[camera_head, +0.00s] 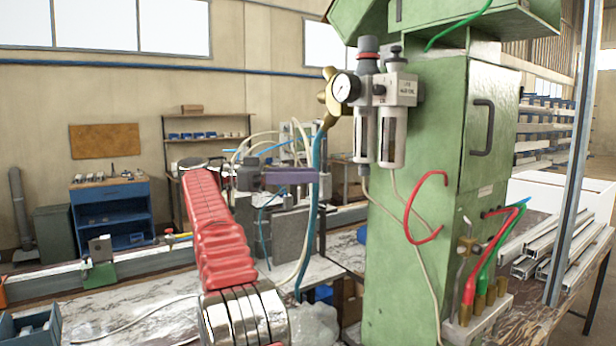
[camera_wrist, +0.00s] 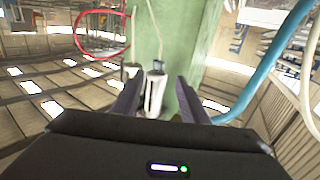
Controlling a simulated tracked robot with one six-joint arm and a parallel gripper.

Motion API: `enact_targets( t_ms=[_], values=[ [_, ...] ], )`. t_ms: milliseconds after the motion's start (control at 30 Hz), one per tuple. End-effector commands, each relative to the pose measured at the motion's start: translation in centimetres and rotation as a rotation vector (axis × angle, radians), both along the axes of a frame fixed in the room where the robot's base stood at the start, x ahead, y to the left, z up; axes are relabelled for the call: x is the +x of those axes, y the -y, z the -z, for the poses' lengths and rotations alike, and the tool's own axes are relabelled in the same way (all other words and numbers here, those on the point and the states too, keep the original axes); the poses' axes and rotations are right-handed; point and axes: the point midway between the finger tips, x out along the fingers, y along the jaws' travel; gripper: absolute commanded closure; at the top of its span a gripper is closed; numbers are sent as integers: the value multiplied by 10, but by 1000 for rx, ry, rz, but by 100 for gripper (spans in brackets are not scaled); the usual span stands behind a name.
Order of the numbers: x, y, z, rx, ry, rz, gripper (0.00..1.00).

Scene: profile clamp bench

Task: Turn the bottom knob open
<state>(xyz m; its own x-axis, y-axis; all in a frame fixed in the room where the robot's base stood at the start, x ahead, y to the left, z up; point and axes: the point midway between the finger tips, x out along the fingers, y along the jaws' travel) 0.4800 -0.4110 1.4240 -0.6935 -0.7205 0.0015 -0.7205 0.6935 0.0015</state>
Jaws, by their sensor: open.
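The filter-regulator unit (camera_head: 378,105) is on the green cabinet, with a round gauge (camera_head: 343,89) at its left. A dark ribbed knob (camera_head: 368,47) tops it, and two clear bowls hang below. Narrow bowl ends (camera_head: 363,168) point down toward thin hoses; I cannot tell whether one is the bottom knob. In the wrist view, one pale bowl (camera_wrist: 154,95) shows between my fingertips, apart from them, with a small grey-blue end piece (camera_wrist: 159,67). My gripper (camera_wrist: 156,84) is open and empty. In the head view its purple finger (camera_head: 290,177) is left of the unit.
The green cabinet (camera_head: 400,250) stands close at right. A blue hose (camera_head: 316,200) and a red hose loop (camera_head: 410,210) hang near the unit. Brass fittings (camera_head: 470,245) with red and green hoses are lower right. Aluminium profiles (camera_head: 555,245) lie on the bench.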

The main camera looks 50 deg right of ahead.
Motion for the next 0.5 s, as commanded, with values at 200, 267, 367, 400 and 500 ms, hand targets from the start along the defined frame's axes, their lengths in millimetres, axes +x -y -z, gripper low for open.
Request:
enact_targets(
  t_ms=[200,267,367,400,500],
  values=[
    [-3,0,-3,-2,5,2,60],
    [-6,-2,-9,-5,14,1,60],
    [-18,-8,-26,-15,42,-2,60],
    [-23,-10,-34,-20,52,-4,60],
    [-40,-19,-53,-23,68,-9,60]
  ],
)
